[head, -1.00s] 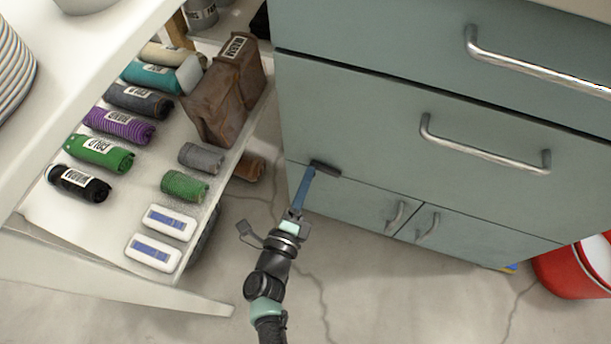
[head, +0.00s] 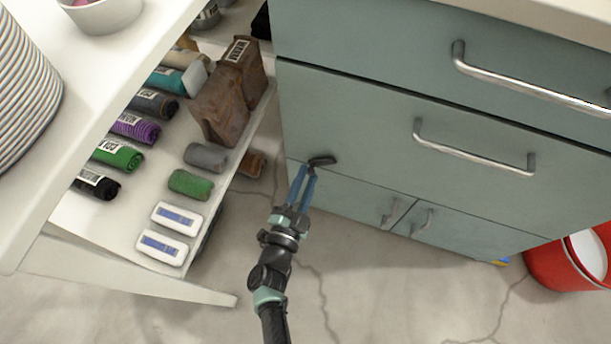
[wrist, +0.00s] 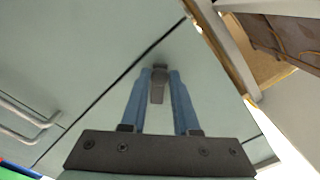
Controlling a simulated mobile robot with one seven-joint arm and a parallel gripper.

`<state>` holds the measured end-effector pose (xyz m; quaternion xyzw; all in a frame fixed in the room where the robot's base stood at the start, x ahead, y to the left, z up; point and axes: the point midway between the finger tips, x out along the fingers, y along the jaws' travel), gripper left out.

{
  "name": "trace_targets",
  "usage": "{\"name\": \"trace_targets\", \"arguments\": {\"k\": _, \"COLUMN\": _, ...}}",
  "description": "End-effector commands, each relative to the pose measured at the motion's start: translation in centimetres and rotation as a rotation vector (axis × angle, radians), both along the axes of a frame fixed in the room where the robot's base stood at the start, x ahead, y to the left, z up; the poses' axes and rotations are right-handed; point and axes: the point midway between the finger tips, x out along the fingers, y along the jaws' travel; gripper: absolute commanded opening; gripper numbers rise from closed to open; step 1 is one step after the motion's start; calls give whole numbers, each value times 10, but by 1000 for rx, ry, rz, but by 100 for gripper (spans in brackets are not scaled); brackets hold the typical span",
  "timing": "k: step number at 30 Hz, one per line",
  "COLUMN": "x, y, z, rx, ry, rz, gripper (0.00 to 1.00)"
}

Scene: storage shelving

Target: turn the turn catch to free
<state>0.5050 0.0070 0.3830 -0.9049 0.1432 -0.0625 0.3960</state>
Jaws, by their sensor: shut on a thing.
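The turn catch (head: 322,160) is a small dark lever on the grey-green cabinet front, near its left edge at the seam between the wide drawer and the lower doors. In the head view it slants up to the right. In the wrist view the catch (wrist: 158,84) sits between the fingertips and points towards the palm. My gripper (head: 307,171) reaches it from below, with its two blue fingers one on each side of it. In the wrist view my gripper (wrist: 159,77) is closed on the catch; the exact contact is hard to see.
The cabinet has a drawer handle (head: 472,150) and two lower door handles (head: 422,222) to the right. An open shelf with rolled cloths (head: 118,155) and brown bags (head: 225,98) stands left. A red bin (head: 556,268) is at right. Floor below is clear.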

Motion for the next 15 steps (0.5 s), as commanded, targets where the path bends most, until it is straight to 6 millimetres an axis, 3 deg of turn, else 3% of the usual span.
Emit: {"name": "trace_targets", "arguments": {"k": 15, "x": 0, "y": -1, "z": 1, "rx": -461, "ry": 149, "rz": -1, "gripper": 0}}
